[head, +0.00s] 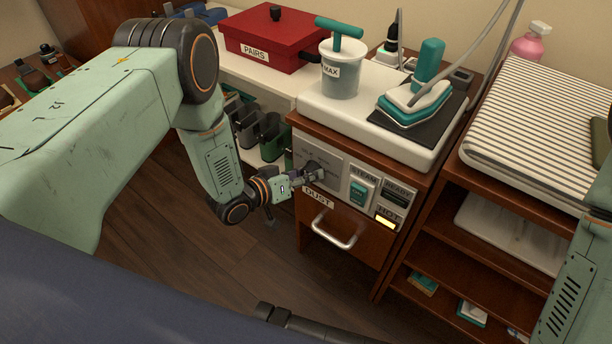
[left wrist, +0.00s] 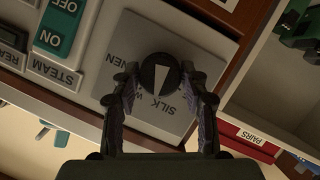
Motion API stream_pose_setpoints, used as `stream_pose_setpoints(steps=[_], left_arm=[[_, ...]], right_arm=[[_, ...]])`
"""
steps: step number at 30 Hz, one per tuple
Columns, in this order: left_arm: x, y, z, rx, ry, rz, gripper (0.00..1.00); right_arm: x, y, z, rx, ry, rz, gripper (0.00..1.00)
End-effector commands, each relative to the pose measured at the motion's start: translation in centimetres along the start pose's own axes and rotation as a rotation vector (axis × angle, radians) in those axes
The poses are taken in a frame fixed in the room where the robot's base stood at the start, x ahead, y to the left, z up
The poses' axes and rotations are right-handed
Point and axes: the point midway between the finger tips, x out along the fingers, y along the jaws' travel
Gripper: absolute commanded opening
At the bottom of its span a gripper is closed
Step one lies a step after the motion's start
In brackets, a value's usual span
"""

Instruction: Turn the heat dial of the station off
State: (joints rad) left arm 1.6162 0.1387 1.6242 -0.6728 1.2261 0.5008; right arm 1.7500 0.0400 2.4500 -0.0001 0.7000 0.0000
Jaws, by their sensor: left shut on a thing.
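The heat dial (left wrist: 161,74) is a round black knob with a pale pointer, on a grey plate (left wrist: 150,38) lettered SILK and partly covered words. In the left wrist view the picture is turned over, and the pointer runs up and down the frame. My left gripper (left wrist: 163,84) has a finger on each side of the dial and is shut on it. In the head view my left gripper (head: 311,173) is at the front panel of the station (head: 343,167), largely hiding the dial. My right arm shows at the right edge; its gripper is out of view.
Beside the dial are the green STEAM switch (head: 360,192) and a lit yellow HOT lamp (head: 385,222). A drawer handle (head: 334,235) sticks out below. The iron (head: 418,98) and a MAX-marked cup (head: 340,78) stand on top. A striped board (head: 545,120) is at right.

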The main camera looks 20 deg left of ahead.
Motion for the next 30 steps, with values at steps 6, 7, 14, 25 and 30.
stream_pose_setpoints(steps=[6,7,14,25,30], left_arm=[[0.1,-0.3,0.2,-0.191,0.003,0.079,0.13],[0.1,-0.4,0.2,-0.217,0.003,0.089,0.13],[0.1,-0.5,0.3,-0.419,0.004,0.174,0.13],[0.2,-0.7,0.4,-0.732,0.003,0.303,0.13],[0.2,-0.7,0.4,-0.848,0.003,0.351,0.13]], right_arm=[[1.4,0.0,0.0,0.0,0.0,0.0,0.4],[1.6,0.0,0.0,0.0,0.0,0.0,0.4],[3.2,0.0,0.0,0.0,0.0,0.0,0.4],[6.0,0.0,0.0,0.0,0.0,0.0,0.4],[7.0,0.1,0.0,0.0,0.0,0.0,0.4]])
